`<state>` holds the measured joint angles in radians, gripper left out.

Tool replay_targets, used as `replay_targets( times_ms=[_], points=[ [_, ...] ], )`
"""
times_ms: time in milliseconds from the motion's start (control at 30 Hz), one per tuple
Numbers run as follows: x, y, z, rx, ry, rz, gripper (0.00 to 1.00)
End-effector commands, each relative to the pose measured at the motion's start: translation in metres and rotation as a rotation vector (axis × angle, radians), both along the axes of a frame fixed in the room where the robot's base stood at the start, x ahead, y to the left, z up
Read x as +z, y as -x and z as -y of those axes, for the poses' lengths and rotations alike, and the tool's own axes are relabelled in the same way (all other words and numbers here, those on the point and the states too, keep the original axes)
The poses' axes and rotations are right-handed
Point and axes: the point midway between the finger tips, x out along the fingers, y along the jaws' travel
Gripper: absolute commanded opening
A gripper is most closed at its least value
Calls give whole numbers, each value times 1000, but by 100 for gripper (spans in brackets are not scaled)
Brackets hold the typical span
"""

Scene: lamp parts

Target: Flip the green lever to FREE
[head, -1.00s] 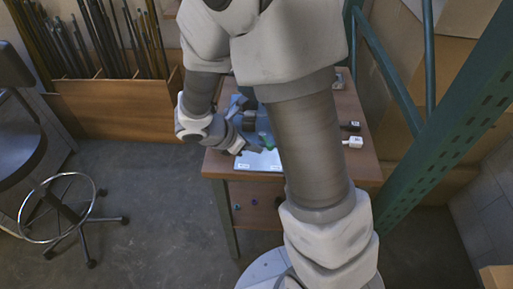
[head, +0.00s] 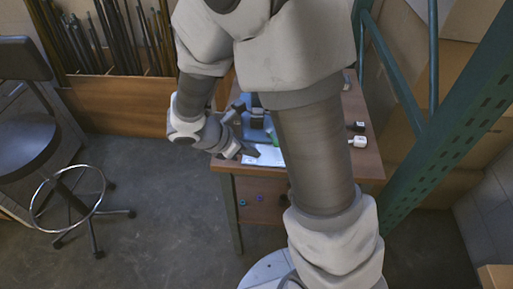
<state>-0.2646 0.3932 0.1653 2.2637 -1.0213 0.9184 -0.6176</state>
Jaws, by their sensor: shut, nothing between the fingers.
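The green lever (head: 274,139) shows as a small green patch beside my upper arm, partly hidden by it. Its position and markings are too small to read. It sits by a blue-grey fixture (head: 256,116) on the wooden table, above a white plate (head: 266,160) with small labels. My gripper (head: 252,152) is shut and empty, low over the left edge of the plate and to the left of the lever. A gap seems to lie between them, but I cannot tell the depth.
The wooden table (head: 362,172) carries a white block (head: 359,141) and a dark block (head: 356,126) on its right side. A green metal upright (head: 440,140) stands at the right. A stool (head: 65,165) stands at the left. The floor between stool and table is clear.

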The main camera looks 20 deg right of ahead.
Motion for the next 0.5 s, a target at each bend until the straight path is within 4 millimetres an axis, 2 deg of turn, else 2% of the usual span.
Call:
replay_targets(
  times_ms=[33,200,333,500],
  points=[
    [15,5,-7,4,-2,6,0],
    [43,22,-23,2,-1,4,0],
    [57,30,-32,1,-1,3,0],
    [64,36,-37,1,0,1,0]
  ],
)
